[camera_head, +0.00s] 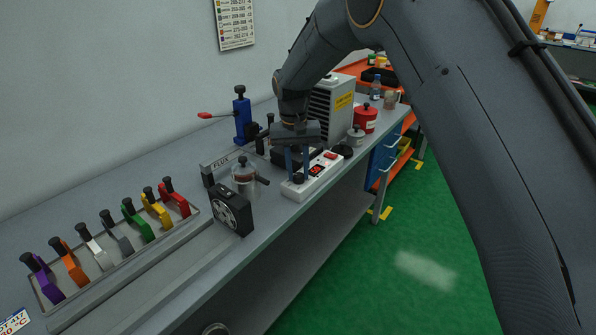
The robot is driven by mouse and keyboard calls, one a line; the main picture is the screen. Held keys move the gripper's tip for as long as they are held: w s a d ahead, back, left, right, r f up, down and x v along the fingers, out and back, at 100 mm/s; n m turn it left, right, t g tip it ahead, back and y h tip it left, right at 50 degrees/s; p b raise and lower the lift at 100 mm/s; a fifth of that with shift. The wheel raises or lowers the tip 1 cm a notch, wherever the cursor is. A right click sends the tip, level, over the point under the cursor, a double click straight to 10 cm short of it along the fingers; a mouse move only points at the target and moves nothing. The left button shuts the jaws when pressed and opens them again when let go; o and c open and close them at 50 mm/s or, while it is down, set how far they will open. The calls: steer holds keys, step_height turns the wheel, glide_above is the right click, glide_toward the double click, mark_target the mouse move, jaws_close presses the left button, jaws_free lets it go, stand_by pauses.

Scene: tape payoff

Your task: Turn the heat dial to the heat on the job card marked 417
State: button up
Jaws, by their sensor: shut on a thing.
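My gripper (298,174) points down over a white control box (318,183) near the bench's front edge. Its two fingers are shut on a black knob, the heat dial (298,179), at the near left end of the box. The dial's pointer and scale cannot be read from here. A white job card (15,322) is at the lower left corner, cut off by the picture's edge. Its print is only partly visible and reads like 417 with a heat in °C below.
Several coloured clamp-like tools (145,218) stand in a tray on the left. A flux holder with a jar (244,178) and a black fan (232,208) stand left of the gripper. Behind it are a blue press (242,118) and a grey vented unit (334,108). A red pot (365,119) stands farther right.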

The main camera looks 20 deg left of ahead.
mark_target(297, 174)
steer(key=m, duration=0.6)
steer(key=shift+w, duration=0.1)
steer(key=shift+r+m, duration=0.1)
steer(key=shift+m, duration=0.2)
stand_by(0.3)
steer(key=o, duration=1)
steer(key=shift+d, duration=0.1)
steer(key=shift+o, duration=0.2)
steer(key=r, duration=0.2)
steer(key=r+b, duration=0.1)
steer(key=r, duration=0.2)
steer(key=r+b, duration=0.1)
steer(key=r, duration=0.1)
steer(key=shift+a+r, duration=0.25)
steer(key=shift+r, duration=0.1)
